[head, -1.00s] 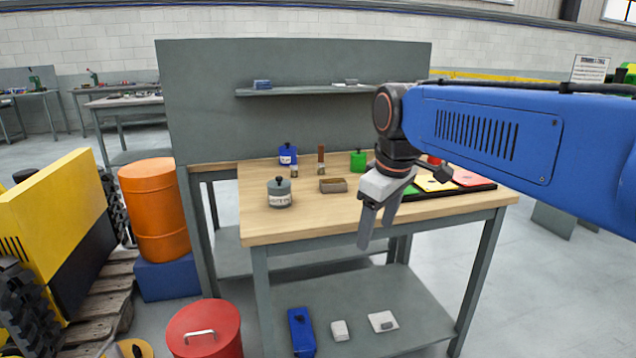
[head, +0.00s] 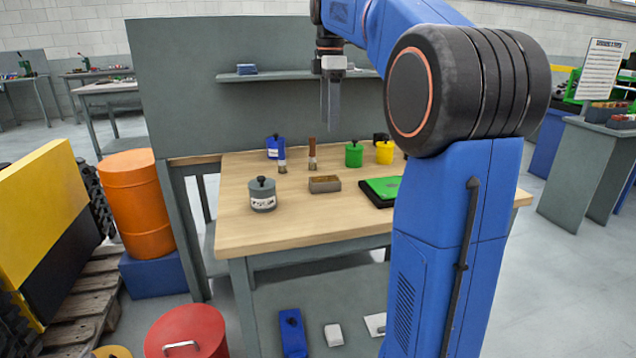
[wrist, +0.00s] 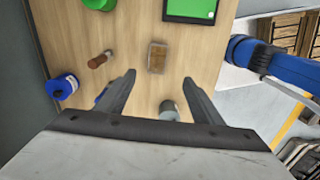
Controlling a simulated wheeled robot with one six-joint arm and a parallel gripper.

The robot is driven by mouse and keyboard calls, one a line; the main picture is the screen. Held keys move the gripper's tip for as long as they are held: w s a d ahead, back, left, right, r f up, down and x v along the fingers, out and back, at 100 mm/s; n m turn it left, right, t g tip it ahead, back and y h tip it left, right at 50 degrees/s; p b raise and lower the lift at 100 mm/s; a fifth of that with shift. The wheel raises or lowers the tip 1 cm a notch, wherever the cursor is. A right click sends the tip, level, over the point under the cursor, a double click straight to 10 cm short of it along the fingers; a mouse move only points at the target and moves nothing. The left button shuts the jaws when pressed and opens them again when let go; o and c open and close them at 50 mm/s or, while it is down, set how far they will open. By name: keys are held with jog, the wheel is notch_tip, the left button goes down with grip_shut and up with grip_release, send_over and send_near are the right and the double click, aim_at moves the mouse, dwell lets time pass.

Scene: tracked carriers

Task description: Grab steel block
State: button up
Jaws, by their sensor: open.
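I cannot tell surely which thing is the steel block. On the bench's lower shelf lie a small pale block (head: 333,335) and a white plate (head: 374,324); the plate is partly hidden by my arm. My gripper (head: 331,122) points down, open and empty, raised above the back of the bench. In the wrist view its two fingers (wrist: 160,85) are spread apart, with nothing between them near the tips. An open brown box (head: 325,184) stands on the bench top; it also shows in the wrist view (wrist: 156,57).
On the wooden bench top (head: 233,227) stand a grey jar (head: 262,194), a blue pot (head: 275,148), a green pot (head: 354,155), a yellow pot (head: 384,153) and brushes. A black tray with a green pad (head: 382,188) is partly behind my arm. The bench's front left is clear.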

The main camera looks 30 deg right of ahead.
send_over(325, 179)
jog(key=f, duration=1.1)
jog(key=shift+s+d+f, duration=0.2)
jog(key=shift+s+f, duration=0.15)
jog(key=shift+f, duration=0.05)
jog(key=shift+w+a+f, duration=0.15)
jog(key=shift+w+f, duration=0.05)
jog(key=shift+f, duration=1.15)
jog(key=shift+w+a+f, duration=0.1)
jog(key=shift+w+f, duration=0.1)
jog(key=shift+f, duration=1.15)
jog(key=shift+r, duration=0.1)
grip_shut()
